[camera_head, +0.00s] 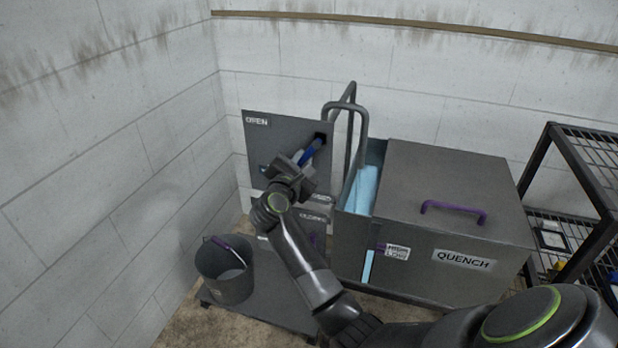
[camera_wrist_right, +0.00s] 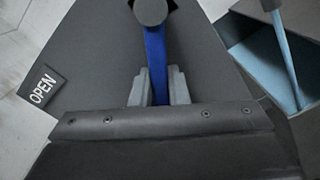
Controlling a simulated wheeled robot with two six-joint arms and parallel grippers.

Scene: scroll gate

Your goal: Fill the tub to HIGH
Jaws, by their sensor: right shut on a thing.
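The grey tub (camera_head: 345,245) marked QUENCH stands at centre right, with water (camera_head: 362,190) showing in its open left end. On its front, a pale blue gauge strip (camera_head: 367,267) reaches up beside a small HIGH/LOW label (camera_head: 396,252); the exact level is hard to read. A grey bent pipe (camera_head: 350,105) arches over the opening. In the right wrist view a pale blue column (camera_wrist_right: 284,50) runs down into the tub. My right gripper (camera_head: 303,162) is shut on the blue lever (camera_wrist_right: 157,60) of the panel (camera_head: 262,140) marked OPEN. My left gripper is not in view.
A lid (camera_head: 440,180) with a purple handle (camera_head: 453,208) covers most of the tub. A grey bucket (camera_head: 226,275) stands on a low platform (camera_head: 270,300) at the left. A dark wire rack (camera_head: 590,150) stands at the right. Walls close in behind and left.

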